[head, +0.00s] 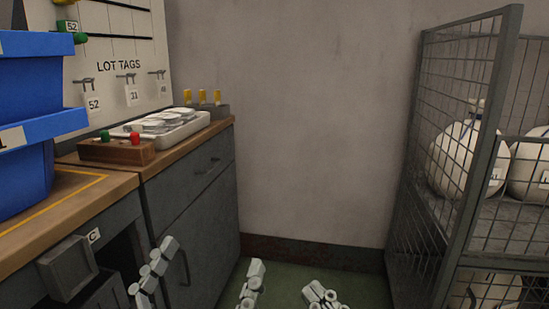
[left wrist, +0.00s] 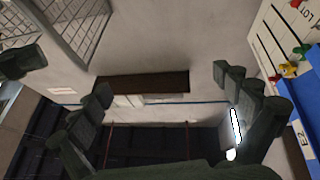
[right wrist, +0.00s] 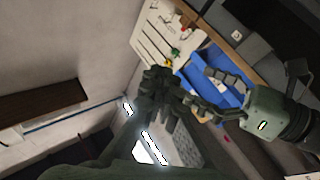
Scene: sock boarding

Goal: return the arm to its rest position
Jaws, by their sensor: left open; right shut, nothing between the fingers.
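My left gripper (head: 212,257) is low in the head view, its two pale fingers spread wide apart with nothing between them. In the left wrist view its dark fingers (left wrist: 165,85) also stand wide apart and empty. My right gripper (head: 320,293) shows at the bottom edge of the head view, right of the left one. In the right wrist view its fingers (right wrist: 165,85) are closed together and hold nothing. The left gripper (right wrist: 217,93) and its forearm also show there, to the right and apart from the right fingers. Most of both arms is hidden in the head view.
Blue bins (head: 35,85) stand on the left worktop (head: 35,235). A wire cage (head: 440,150) with round white bundles (head: 460,165) is at the right. Floor between is clear.

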